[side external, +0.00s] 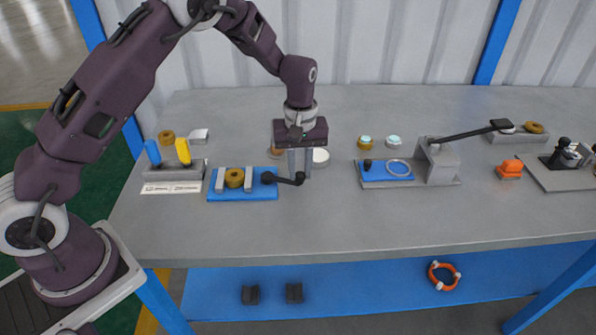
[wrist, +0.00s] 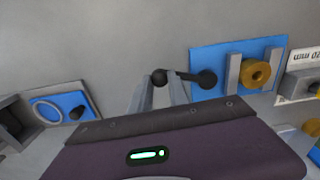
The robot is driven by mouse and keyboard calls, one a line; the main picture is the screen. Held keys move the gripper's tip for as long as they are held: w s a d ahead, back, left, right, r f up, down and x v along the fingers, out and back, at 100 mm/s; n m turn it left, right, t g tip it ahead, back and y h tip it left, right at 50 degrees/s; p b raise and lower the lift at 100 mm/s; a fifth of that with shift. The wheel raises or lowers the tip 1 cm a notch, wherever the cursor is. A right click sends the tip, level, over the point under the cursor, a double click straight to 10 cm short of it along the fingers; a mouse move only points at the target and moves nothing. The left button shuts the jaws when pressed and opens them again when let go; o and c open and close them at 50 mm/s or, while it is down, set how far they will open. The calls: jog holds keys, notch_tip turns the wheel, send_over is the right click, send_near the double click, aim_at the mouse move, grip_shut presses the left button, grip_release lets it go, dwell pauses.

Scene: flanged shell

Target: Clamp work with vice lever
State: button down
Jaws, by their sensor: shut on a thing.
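The vice is a blue base (side external: 243,197) with two light grey jaws (side external: 220,179) and a brass-coloured ring-shaped work (side external: 234,178) between them. Its black lever (side external: 284,178) reaches out to the right from beside the right jaw and ends in a dark knob. My gripper (side external: 299,178) points down at the lever's outer end and is shut on its knob. In the wrist view the fingers (wrist: 160,92) are around the knob, and the lever (wrist: 188,76) runs right to its pivot. The brass work (wrist: 256,72) sits between the jaws there too. Whether the jaws touch the work is hard to tell.
A grey fixture with a long black handle (side external: 470,132) and a blue plate stands to the right. A rack with blue and yellow pieces (side external: 175,170) is at left. Small round parts (side external: 366,141) lie behind. The table front (side external: 330,225) is clear.

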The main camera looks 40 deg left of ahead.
aim_at(300, 172)
jog(key=shift+w+n, duration=0.3)
jog(key=shift+a, duration=0.1)
jog(key=c, duration=1.2)
grip_release()
jog(key=shift+c, duration=0.2)
jog(key=shift+s, duration=0.1)
notch_tip(300, 172, up, 7)
jog(key=shift+r, duration=0.1)
